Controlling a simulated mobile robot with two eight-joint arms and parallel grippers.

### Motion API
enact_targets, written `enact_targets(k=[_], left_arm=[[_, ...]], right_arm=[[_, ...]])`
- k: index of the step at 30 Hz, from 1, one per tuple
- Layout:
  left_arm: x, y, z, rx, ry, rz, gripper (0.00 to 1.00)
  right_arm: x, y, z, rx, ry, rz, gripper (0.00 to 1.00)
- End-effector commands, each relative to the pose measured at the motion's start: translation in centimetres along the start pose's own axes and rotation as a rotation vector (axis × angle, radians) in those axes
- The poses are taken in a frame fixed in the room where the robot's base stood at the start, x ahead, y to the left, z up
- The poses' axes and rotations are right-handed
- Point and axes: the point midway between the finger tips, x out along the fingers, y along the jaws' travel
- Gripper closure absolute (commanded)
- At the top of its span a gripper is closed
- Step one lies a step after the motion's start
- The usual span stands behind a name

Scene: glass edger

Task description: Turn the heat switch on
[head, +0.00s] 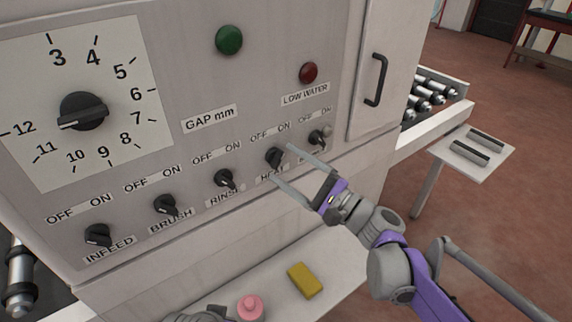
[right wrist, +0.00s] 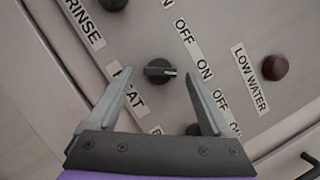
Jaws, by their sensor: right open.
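The heat switch (head: 275,158) is a black rotary knob on the machine panel, above its partly covered HEAT label. In the right wrist view the heat knob (right wrist: 158,71) lies between the fingers, and its pale pointer mark points towards ON. My right gripper (head: 281,163) is open at the panel, one finger on the upper right side of the knob and one below it. In the right wrist view my right gripper (right wrist: 160,85) shows a gap on both sides of the knob. The fingers of my left gripper are not seen.
The rinse knob (head: 224,179) is to the left and another knob (head: 318,137) close to the right. A red LOW WATER lamp (head: 308,72) is above. A yellow block (head: 304,280) and a pink bottle (head: 250,308) are on the ledge (head: 342,262) below.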

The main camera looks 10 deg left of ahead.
Motion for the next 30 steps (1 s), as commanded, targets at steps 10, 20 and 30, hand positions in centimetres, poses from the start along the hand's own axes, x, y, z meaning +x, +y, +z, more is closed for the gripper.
enact_targets(k=[10, 20, 30], left_arm=[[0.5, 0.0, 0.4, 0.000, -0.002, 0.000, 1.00], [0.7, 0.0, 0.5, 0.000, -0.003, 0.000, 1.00], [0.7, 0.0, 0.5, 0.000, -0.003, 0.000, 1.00]], right_arm=[[-6.9, 0.0, -0.1, 0.000, 0.004, -0.002, 0.16], [-9.8, 0.1, 0.0, 0.001, -0.001, 0.000, 0.16], [-9.8, 0.0, 0.0, 0.001, -0.001, 0.000, 0.16]])
